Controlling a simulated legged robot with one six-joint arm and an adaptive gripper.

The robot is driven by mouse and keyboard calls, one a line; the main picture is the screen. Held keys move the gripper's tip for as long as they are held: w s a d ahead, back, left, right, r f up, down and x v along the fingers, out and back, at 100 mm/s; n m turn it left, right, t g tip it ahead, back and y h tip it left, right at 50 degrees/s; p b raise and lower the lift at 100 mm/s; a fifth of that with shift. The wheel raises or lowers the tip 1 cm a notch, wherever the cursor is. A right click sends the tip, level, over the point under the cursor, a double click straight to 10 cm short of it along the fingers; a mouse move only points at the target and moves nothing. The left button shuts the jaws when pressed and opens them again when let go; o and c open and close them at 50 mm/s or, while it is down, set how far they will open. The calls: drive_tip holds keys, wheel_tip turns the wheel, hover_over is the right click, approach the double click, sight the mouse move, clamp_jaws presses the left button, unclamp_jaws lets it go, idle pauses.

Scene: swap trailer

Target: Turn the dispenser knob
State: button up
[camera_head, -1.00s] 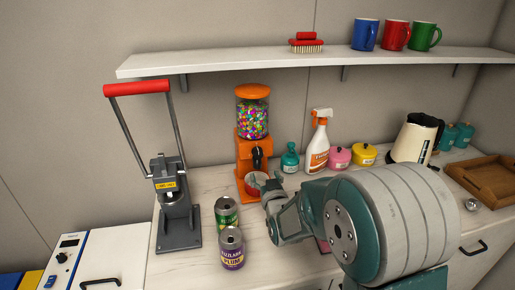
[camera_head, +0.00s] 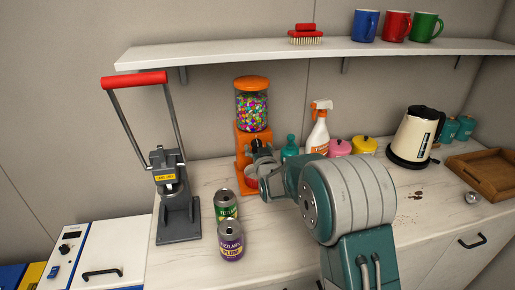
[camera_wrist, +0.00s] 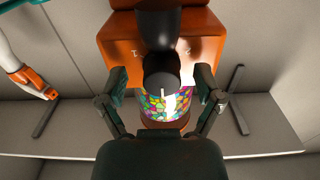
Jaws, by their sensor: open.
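The orange candy dispenser (camera_head: 243,140) stands on the counter against the wall, with a clear globe of colourful candy (camera_head: 251,108) on top. Its black knob (camera_head: 257,146) is on the front. My gripper (camera_head: 264,165) is right in front of the dispenser at about knob height and hides its lower front. In the wrist view, which looks upside down, the black knob (camera_wrist: 161,72) lies between the two fingers of my gripper (camera_wrist: 160,82). The fingers are open, with visible space on each side of the knob. Contact with the knob is not visible.
A green can (camera_head: 225,204) and a purple can (camera_head: 231,240) stand left of my arm. A press with a red handle (camera_head: 177,215) is further left. A spray bottle (camera_head: 318,135), a kettle (camera_head: 415,135) and a wooden tray (camera_head: 485,175) are right. A shelf (camera_head: 220,58) hangs above.

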drive_tip(key=shift+c, duration=0.4)
drive_tip(key=shift+a, duration=0.1)
drive_tip(key=c, duration=1.1)
drive_tip(key=shift+m, duration=0.4)
drive_tip(key=m, duration=0.2)
drive_tip(key=shift+r+m, duration=0.1)
drive_tip(key=shift+m, duration=2.3)
drive_tip(key=o, duration=1.2)
drive_tip(key=shift+w, duration=0.1)
